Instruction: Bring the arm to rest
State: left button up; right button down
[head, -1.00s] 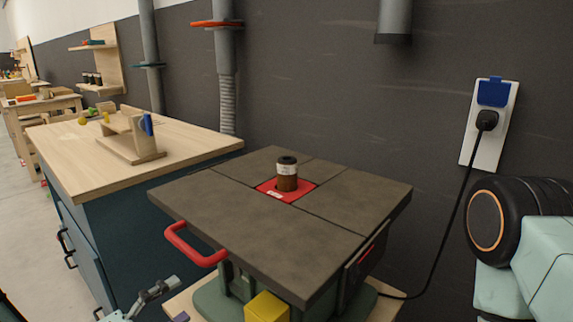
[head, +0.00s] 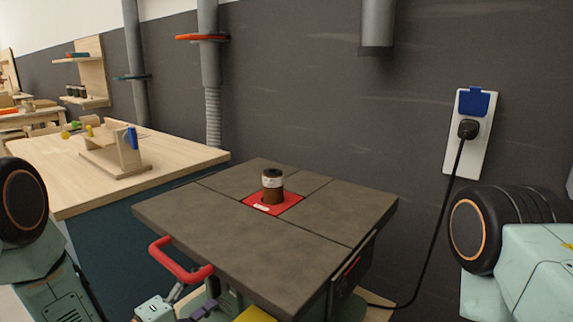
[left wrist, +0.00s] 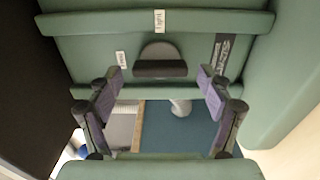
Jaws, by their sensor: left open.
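My left gripper (head: 190,302) is low at the bottom edge of the head view, below the red handle of the grey-topped machine, and partly cut off. In the left wrist view its two purple-padded fingers (left wrist: 161,88) stand wide apart with nothing between them. Behind them is a green panel with small labels and a dark rounded tab. My left arm shows at the left of the head view and my right arm at the right. My right gripper is out of view.
The machine's grey table top (head: 300,256) carries a brown spindle (head: 273,188) in a red insert (head: 287,204). Its red handle (head: 180,263) sticks out at the front. A wooden workbench (head: 190,157) stands to the left. A black cable (head: 443,240) hangs from the wall socket (head: 466,135).

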pick_arm(q)
jog(key=shift+w+d, duration=0.15)
jog(key=shift+v, duration=6)
jog(key=w+d+m+b, duration=0.4)
jog(key=w+d+m, duration=0.3)
jog(key=m, duration=0.5)
jog(key=shift+w+d+r+m, duration=0.25)
jog(key=shift+w+m, duration=0.15)
jog(key=shift+w, duration=0.75)
jog(key=shift+f, duration=0.1)
